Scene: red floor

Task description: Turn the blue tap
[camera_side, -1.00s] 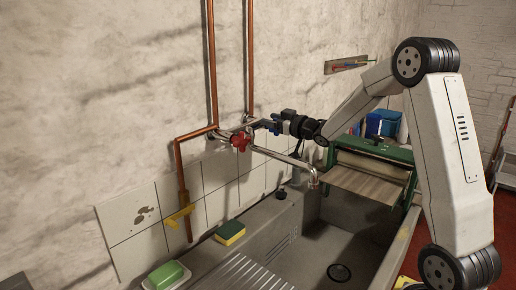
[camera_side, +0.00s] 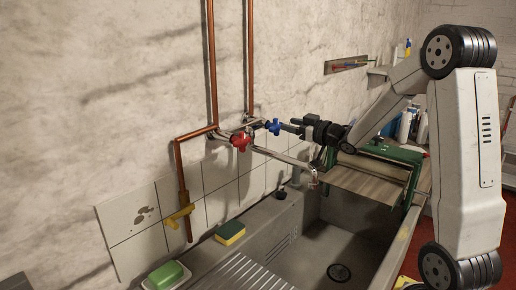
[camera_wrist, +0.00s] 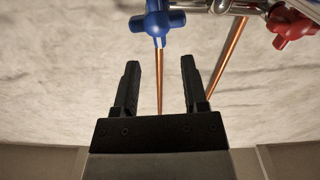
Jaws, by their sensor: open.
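The blue tap (camera_side: 273,127) is on the wall-mounted mixer, to the right of the red tap (camera_side: 241,142) in the side view. In the wrist view the blue tap (camera_wrist: 158,22) is at the top, beyond the fingertips and roughly in line with the gap between them. The red tap (camera_wrist: 292,28) is at the top right there. My gripper (camera_side: 292,128) is just right of the blue tap in the side view, apart from it. In the wrist view my gripper (camera_wrist: 160,66) shows two black fingers spread apart with nothing between them.
The chrome spout (camera_side: 285,157) reaches out over the grey sink (camera_side: 290,215) below. Copper pipes (camera_side: 212,70) run up the wall. A green-framed roller machine (camera_side: 385,160) stands behind the sink. A sponge (camera_side: 230,232) and green soap (camera_side: 167,273) lie at the front left.

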